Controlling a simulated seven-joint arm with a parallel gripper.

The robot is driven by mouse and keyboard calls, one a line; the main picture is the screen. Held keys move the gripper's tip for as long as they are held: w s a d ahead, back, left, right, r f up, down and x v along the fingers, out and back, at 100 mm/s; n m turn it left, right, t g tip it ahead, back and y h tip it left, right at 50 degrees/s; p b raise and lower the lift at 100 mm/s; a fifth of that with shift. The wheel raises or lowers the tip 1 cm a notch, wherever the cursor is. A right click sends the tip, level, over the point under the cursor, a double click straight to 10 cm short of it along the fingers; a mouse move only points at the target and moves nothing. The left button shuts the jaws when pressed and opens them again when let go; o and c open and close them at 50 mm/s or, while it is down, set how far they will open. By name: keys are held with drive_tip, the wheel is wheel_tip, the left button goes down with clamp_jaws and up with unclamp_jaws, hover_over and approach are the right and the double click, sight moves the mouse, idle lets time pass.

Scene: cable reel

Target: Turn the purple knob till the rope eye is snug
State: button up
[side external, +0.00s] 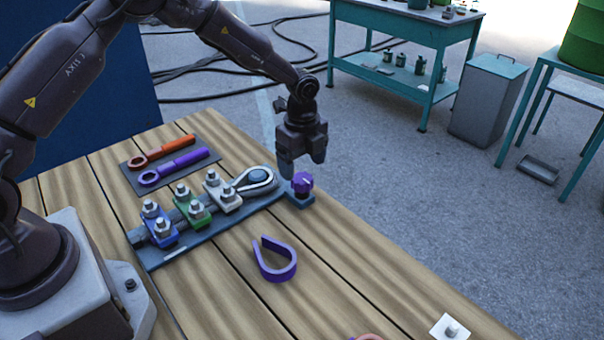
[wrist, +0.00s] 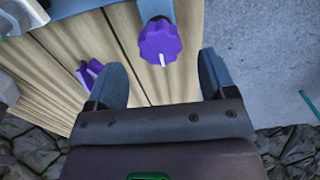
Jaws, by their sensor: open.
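The purple knob (side external: 302,183) stands on a small blue block at the right end of the blue base plate (side external: 170,257). In the wrist view the knob (wrist: 160,42) has a scalloped rim and a white mark pointing toward my gripper. The rope eye (side external: 256,179), a pale loop around a dark round piece, lies just left of the knob. My gripper (side external: 301,160) hangs above the knob, pointing down. In the wrist view its two fingers (wrist: 168,82) are apart, with nothing between them; the knob shows beyond the gap.
Blue, green and white clamps (side external: 190,208) with bolts hold the rope on the plate. A purple U-shaped piece (side external: 274,262) lies in front. Orange (side external: 160,151) and purple (side external: 172,169) wrenches lie on a dark mat behind. A white square with a stud (side external: 450,328) sits front right.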

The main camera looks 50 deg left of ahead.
sight(302, 178)
wheel_tip(302, 178, up, 9)
idle(0.5)
drive_tip(key=s+r+n+t, duration=0.2)
drive_tip(key=s+r+n, duration=0.3)
drive_tip(key=s, duration=0.4)
drive_tip(key=s+r+n+t, duration=0.1)
drive_tip(key=s+r+n, duration=0.5)
drive_tip(key=s, duration=0.4)
drive_tip(key=s+r+n+t, duration=0.2)
drive_tip(key=s+r+n, duration=0.4)
drive_tip(key=s, duration=0.4)
drive_tip(key=shift+n+t, duration=0.3)
drive_tip(key=shift+n, duration=0.3)
